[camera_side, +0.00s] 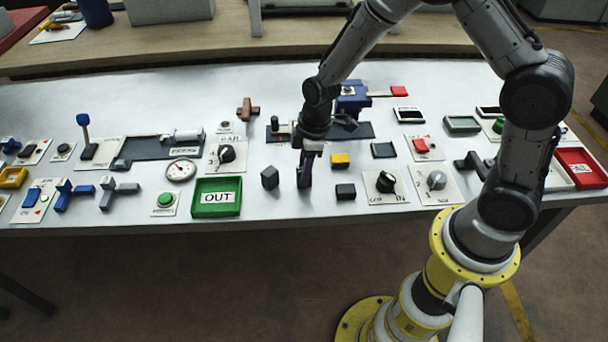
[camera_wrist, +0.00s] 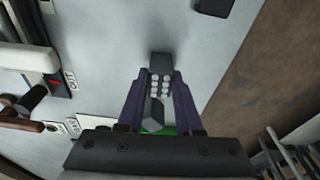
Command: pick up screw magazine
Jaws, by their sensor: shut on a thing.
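The screw magazine (camera_wrist: 160,62) is a dark grey block with rows of pale round screw ends, seen in the wrist view. My gripper (camera_wrist: 160,76) has its two purple fingers closed against the block's sides. In the side view my gripper (camera_side: 304,178) points down with its fingertips at or very near the white table, in the front middle. There the fingers hide most or all of the magazine. I cannot tell whether the magazine touches the table.
A dark grey block (camera_side: 270,178) stands close to the left of my gripper, and the green OUT tray (camera_side: 217,211) lies further left. A yellow block (camera_side: 340,160) and a black block (camera_side: 345,191) are to the right. The table's front edge is near.

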